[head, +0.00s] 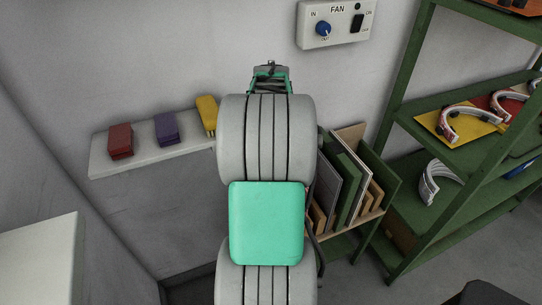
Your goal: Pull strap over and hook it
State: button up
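No strap and no hook can be made out in the head view. My gripper (269,67) shows small at the far end of my grey and teal arm, in front of the wall and below the fan panel. It is mostly hidden behind my own arm, and its fingers are too small to tell open from shut. I cannot see anything held in it. My arm fills the middle of the view and covers what lies behind it.
A fan panel (344,22) is on the wall. A wall shelf (186,151) holds red, purple and yellow blocks. A rack of upright boards (352,177) stands right of my arm, beside a green shelf unit (437,157) with curved pieces. A pale surface (40,255) is lower left.

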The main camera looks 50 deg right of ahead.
jog(key=shift+c, duration=0.2)
grip_shut()
dwell(0.4)
